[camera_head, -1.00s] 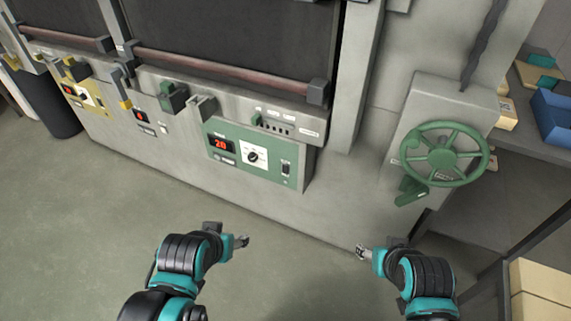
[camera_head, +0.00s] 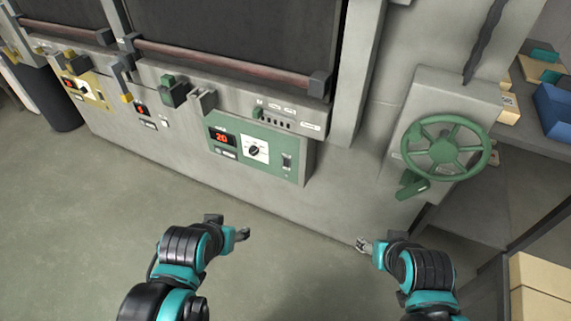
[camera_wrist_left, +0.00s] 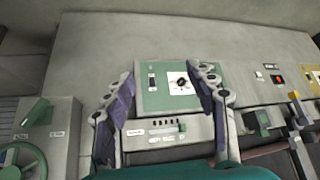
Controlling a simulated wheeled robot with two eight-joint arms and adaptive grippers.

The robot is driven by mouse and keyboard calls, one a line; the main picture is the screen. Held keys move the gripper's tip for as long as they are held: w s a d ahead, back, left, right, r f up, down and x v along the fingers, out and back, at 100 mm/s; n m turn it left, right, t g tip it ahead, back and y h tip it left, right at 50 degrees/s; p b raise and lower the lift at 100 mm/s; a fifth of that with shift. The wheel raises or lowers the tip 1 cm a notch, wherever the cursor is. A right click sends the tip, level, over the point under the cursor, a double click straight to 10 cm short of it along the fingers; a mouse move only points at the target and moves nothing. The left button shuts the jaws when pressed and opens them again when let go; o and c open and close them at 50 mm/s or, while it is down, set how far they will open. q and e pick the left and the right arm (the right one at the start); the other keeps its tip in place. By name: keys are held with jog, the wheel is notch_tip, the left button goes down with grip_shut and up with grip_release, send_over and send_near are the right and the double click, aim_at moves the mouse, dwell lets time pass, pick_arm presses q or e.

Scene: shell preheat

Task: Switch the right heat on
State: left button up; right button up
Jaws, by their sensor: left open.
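The green control panel (camera_head: 270,172) is on the front of the grey machine, right of centre. It has a red display (camera_head: 222,138) reading 20, a dial (camera_head: 254,149) on a white plate and a dark switch (camera_head: 286,162) at its right end. In the left wrist view, where the scene is upside down, the dial (camera_wrist_left: 182,82) and switch (camera_wrist_left: 152,78) show between my fingers. My left gripper (camera_head: 242,234) is open and empty, below and in front of the panel, apart from it. My right gripper (camera_head: 362,244) is further right; its opening is unclear.
A green handwheel (camera_head: 445,148) stands out at the right. Two red handle bars (camera_head: 220,63) cross the machine front above the panels. A yellow panel (camera_head: 83,89) is at the far left. Shelving with a blue bin (camera_head: 553,110) is far right. The floor before the machine is clear.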

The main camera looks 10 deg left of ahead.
pick_arm(q)
jog(key=shift+w+r, duration=0.1)
jog(key=shift+w, duration=0.05)
jog(key=c, duration=0.8)
jog(key=shift+w+d+r, duration=0.1)
jog(key=shift+w+r, duration=0.1)
jog(key=shift+w, duration=0.2)
grip_shut()
jog(key=w+d+f+n+h+p, duration=0.15)
jog(key=w+n, duration=0.25)
jog(key=w, duration=0.6)
jog(key=w+d+n+p, duration=0.1)
jog(key=w+n+p, duration=0.15)
jog(key=w, duration=0.75)
jog(key=w+d+f+n+t+h+p, duration=0.1)
jog(key=w+f+n, duration=0.6)
jog(key=w+f, duration=0.4)
notch_tip(320, 180, down, 4)
jog(key=shift+d+f+t+h, duration=0.1)
jog(key=shift+d+t+h, duration=0.05)
jog(key=shift+t+h, duration=0.2)
jog(key=shift+n, duration=0.25)
